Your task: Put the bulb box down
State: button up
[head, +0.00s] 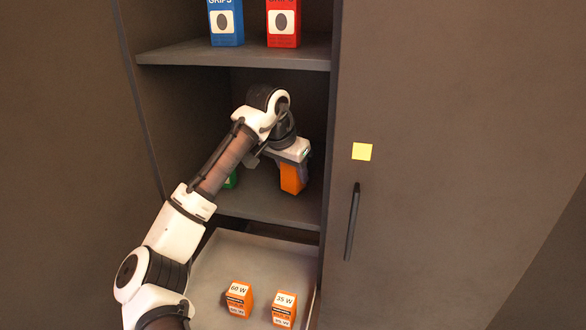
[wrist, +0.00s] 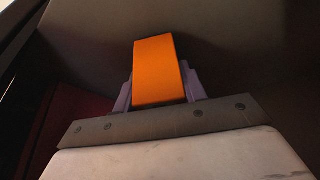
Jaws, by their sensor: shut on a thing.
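My gripper (head: 293,160) is inside the middle compartment of the cabinet, near its right wall. It is shut on an orange bulb box (head: 291,180), which hangs below it, close over or touching the shelf (head: 265,205); I cannot tell which. In the wrist view the plain orange face of the box (wrist: 158,72) shows between the purple fingers. No label shows on it.
Below, a pulled-out drawer (head: 215,270) holds a 60 W box (head: 239,300) and a 35 W box (head: 284,308). A green object (head: 231,180) is partly behind my arm. The upper shelf (head: 240,54) carries blue (head: 226,22) and red (head: 283,24) grips boxes.

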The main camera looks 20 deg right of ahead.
jog(key=shift+f, duration=0.3)
jog(key=shift+f, duration=0.15)
jog(key=o, duration=1)
jog(key=shift+c, duration=0.2)
jog(key=shift+r, duration=0.25)
jog(key=v, duration=0.2)
jog(key=shift+s+a+r+b, duration=0.1)
jog(key=shift+r+b, duration=0.1)
jog(key=shift+b, duration=0.15)
jog(key=s+a+b, duration=0.3)
jog(key=s+a, duration=0.3)
jog(key=a, duration=0.4)
jog(key=shift+s+r, duration=0.15)
jog(key=shift+s, duration=0.25)
jog(key=shift+a, duration=0.1)
